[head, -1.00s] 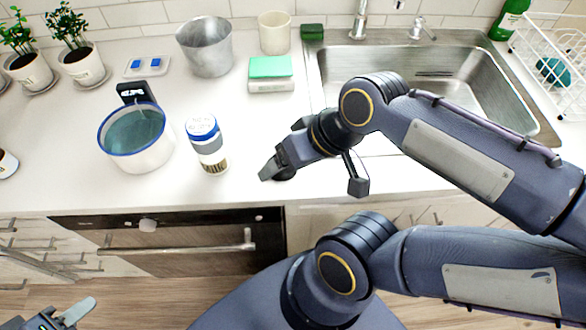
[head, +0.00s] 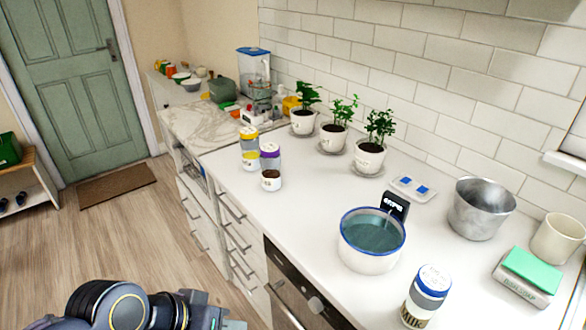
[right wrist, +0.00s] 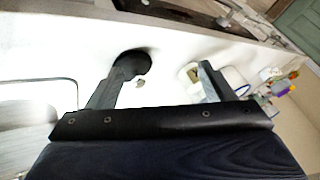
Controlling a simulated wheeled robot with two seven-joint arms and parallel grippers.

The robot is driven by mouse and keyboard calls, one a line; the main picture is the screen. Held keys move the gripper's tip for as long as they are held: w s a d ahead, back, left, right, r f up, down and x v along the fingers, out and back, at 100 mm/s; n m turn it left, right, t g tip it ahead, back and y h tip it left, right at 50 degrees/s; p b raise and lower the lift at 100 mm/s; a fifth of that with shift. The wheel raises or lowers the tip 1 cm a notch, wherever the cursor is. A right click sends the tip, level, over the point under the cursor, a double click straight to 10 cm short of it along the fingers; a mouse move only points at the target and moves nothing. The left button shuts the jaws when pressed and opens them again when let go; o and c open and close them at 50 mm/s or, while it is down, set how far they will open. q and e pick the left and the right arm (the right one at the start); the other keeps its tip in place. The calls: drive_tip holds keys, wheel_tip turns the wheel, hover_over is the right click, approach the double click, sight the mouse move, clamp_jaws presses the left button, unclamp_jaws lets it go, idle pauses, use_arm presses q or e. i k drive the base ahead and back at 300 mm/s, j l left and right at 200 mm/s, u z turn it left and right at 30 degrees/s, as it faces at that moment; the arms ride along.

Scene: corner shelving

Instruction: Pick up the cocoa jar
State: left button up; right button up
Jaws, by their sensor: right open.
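No jar has a label that reads cocoa. A jar with a purple lid and brown contents (head: 271,168) stands upright on the white counter in the head view. A yellow-lidded jar with pale yellow contents (head: 250,150) stands just behind it to the left. A blue-lidded jar marked milk (head: 426,297) stands at the front right. My left gripper (head: 215,312) is at the bottom edge, well short of the jars; its fingers are not clear enough to judge. My right gripper (right wrist: 168,80) shows only in the right wrist view, its fingers apart with nothing between them.
A blue-rimmed pot (head: 370,257) of liquid stands between the purple-lidded and milk jars. Potted plants (head: 368,158) line the wall behind. A metal bucket (head: 480,210), a cream cup (head: 558,240) and a green-topped box (head: 528,275) fill the right. Counter around the purple-lidded jar is mostly clear.

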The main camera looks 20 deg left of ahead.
sight(270, 162)
drive_tip(key=i+j+z, duration=0.1)
drive_tip(key=j, duration=0.3)
drive_tip(key=i+j, duration=0.15)
drive_tip(key=j, duration=0.3)
drive_tip(key=i+j+z, duration=0.15)
drive_tip(key=j, duration=0.3)
drive_tip(key=i+j+z, duration=0.1)
drive_tip(key=j, duration=0.3)
